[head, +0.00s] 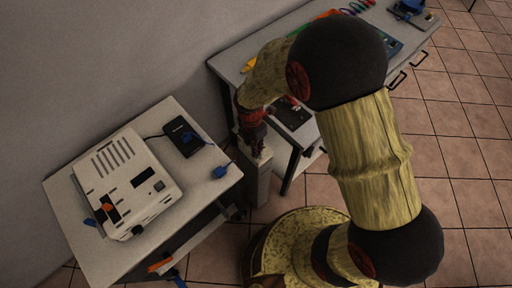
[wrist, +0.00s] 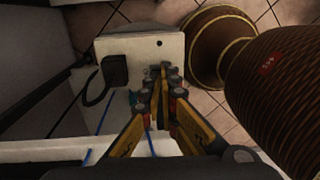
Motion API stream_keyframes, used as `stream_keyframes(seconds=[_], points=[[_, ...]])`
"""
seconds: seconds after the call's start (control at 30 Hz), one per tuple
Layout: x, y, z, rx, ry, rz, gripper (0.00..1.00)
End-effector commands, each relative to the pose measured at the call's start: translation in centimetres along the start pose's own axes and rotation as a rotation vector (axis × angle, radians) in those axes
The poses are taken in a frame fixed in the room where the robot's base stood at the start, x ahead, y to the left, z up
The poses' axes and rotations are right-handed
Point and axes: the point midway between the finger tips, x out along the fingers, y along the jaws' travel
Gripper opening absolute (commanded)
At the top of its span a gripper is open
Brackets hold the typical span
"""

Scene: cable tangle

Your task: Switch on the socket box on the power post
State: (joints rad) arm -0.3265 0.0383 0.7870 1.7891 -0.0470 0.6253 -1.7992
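The power post (head: 258,182) is a pale grey column standing between the two tables in the head view. Its upper part, which carries the socket box, shows in the wrist view as a pale box (wrist: 135,45) with a small dark dot on its face. A black plug (wrist: 115,70) with a black cable sits at the left of that box. My gripper (head: 252,140) points down at the top of the post. In the wrist view my gripper's fingers (wrist: 160,78) come together in front of the box, with nothing seen between them. They hide part of the box, and I cannot make out the switch.
A table (head: 95,255) at the left holds a white device (head: 125,180), a black adapter (head: 183,137) and a blue plug (head: 220,172). A grey bench (head: 240,55) with coloured cables stands behind my arm. A wall runs along the left. Tiled floor is open at the right.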

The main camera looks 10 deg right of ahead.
Motion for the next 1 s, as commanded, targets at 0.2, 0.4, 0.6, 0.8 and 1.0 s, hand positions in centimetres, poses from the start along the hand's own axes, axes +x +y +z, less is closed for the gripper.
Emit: stream_keyframes(seconds=[0.2, 0.4, 0.6, 0.8, 1.0], points=[[0.8, -0.2, -0.1, 0.000, 0.002, -0.004, 0.00], [0.8, 0.0, -0.1, 0.000, 0.002, -0.005, 0.00], [0.8, 0.8, -0.2, 0.000, 0.003, -0.007, 0.00], [0.8, 1.3, -0.2, 0.001, 0.004, -0.007, 0.00], [0.8, 1.4, -0.2, 0.001, 0.004, -0.007, 0.00]])
